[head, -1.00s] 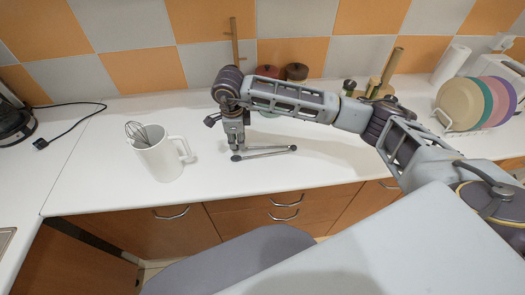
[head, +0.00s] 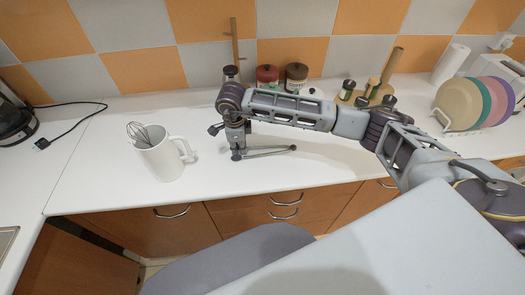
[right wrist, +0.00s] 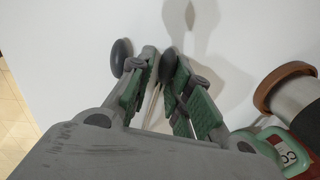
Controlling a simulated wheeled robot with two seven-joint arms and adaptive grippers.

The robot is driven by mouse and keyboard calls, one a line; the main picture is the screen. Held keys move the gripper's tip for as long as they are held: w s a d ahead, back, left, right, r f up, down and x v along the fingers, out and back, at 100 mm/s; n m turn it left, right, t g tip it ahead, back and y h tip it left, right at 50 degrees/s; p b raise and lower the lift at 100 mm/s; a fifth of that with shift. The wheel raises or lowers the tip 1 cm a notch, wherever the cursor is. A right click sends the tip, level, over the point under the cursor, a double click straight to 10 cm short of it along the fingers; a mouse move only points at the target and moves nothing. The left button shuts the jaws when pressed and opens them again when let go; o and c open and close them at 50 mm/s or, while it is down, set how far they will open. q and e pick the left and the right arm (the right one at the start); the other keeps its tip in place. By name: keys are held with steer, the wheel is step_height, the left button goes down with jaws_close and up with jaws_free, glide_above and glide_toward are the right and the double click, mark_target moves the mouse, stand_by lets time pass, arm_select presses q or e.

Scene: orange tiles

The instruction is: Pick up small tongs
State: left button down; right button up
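The small tongs (head: 268,151) are thin and grey with dark rounded tips. They lie on the white counter, tips to the left and joined end to the right. My right gripper (head: 237,154) is down at the tip end. In the right wrist view its fingers (right wrist: 166,72) are partly open with a narrow gap. One dark tip of the tongs (right wrist: 168,64) shows between the fingertips; another dark tip (right wrist: 122,56) is outside the left finger. Firm contact cannot be made out. My left gripper is not in view.
A white mug (head: 160,158) with a whisk (head: 138,133) stands left of my gripper. Behind my arm are a red pot (head: 267,76), a brown pot (head: 296,76) and a wooden stand (head: 375,98). Coloured plates (head: 462,103) stand in a rack at right. The front counter strip is clear.

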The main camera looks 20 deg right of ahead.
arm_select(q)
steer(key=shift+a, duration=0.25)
arm_select(e)
jaws_close()
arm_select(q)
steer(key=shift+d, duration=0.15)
arm_select(e)
steer(key=shift+r, duration=0.1)
